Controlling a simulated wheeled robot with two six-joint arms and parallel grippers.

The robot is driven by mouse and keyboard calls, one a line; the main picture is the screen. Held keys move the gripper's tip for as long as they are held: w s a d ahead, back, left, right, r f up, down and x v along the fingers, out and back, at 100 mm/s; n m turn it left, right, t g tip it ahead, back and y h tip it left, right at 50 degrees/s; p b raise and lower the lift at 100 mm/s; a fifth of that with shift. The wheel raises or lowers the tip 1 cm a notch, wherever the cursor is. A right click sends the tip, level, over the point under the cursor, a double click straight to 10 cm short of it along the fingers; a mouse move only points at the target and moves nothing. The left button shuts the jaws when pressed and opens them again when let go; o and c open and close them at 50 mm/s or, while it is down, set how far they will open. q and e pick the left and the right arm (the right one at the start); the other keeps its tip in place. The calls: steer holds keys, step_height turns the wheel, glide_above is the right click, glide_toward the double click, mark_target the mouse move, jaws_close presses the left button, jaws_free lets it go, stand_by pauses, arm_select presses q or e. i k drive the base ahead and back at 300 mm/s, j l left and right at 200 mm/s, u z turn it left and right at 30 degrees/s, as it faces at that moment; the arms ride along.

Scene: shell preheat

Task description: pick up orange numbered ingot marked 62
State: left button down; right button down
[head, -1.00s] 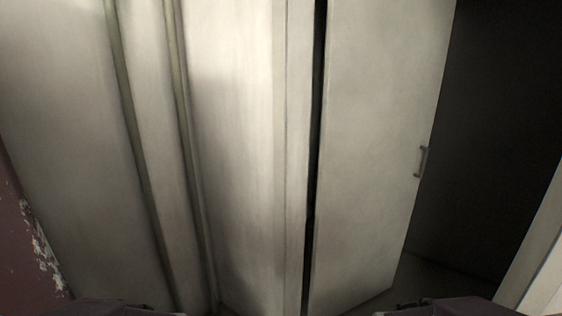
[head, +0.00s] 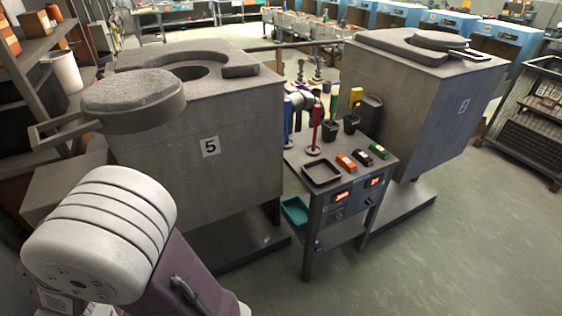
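A small orange block (head: 345,162) lies on top of the dark metal cart (head: 300,152) between two big grey furnace boxes. It looks like an ingot, but any number on it is too small to read. A green block (head: 379,151) lies to its right, with a small dark block between them. Neither of my grippers can be made out in the head view.
Furnace 5 (head: 235,165) stands left of the cart, another furnace (head: 415,105) right. The cart top also holds a shallow dark tray (head: 322,184) and upright coloured tools. A teal bin (head: 295,211) sits lower. Floor (head: 460,240) at front right is clear.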

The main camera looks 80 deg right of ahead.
mark_target(350, 167)
steer(key=j+z, duration=0.1)
steer(key=z, duration=3.4)
steer(key=i+l+u, duration=0.4)
steer(key=i+l, duration=0.65)
steer(key=i, duration=0.2)
